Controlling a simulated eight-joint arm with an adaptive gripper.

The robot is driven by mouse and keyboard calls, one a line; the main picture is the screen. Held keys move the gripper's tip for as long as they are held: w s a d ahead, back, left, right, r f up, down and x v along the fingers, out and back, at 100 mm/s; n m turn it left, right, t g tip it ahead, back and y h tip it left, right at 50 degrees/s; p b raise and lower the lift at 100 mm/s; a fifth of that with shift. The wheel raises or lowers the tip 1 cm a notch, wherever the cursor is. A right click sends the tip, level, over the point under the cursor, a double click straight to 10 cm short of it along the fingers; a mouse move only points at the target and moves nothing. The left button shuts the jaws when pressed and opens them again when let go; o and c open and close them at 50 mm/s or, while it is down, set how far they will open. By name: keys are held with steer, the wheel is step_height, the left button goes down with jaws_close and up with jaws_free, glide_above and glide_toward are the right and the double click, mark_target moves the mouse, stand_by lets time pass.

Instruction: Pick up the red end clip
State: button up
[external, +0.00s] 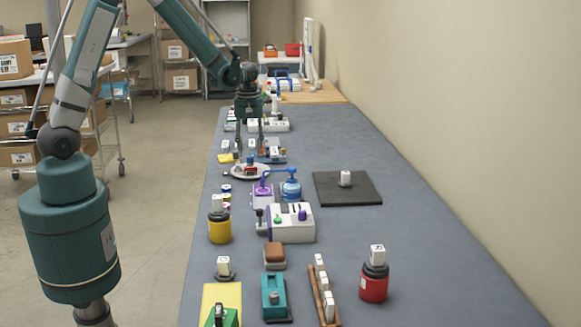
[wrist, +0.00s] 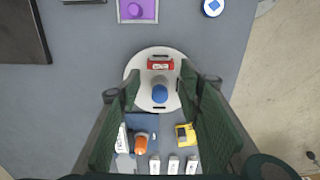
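The red end clip (wrist: 160,65) appears to be the small red piece with pale marks lying on a round white plate (wrist: 135,62) in the wrist view. In the external view, a small red piece also shows on the plate (external: 235,173). A blue-topped grey piece (wrist: 160,94) is on the same plate, just below the red one in the wrist view. My gripper (wrist: 159,84) is open and empty, pointing down above the plate, with the blue-topped piece between its fingers in the picture. My gripper also shows in the external view (external: 251,150).
An orange-topped item (wrist: 141,144), a yellow item (wrist: 185,134) and several white blocks lie near the plate. A purple pad (wrist: 138,10) and a dark mat (external: 348,188) are nearby. The long grey table (external: 420,240) is crowded on its left and clearer at right, along the wall.

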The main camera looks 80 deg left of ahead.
mark_target(250, 165)
steer(key=shift+f, duration=1.3)
steer(key=shift+f, duration=2.6)
steer(key=c, duration=0.3)
steer(key=shift+r, duration=0.1)
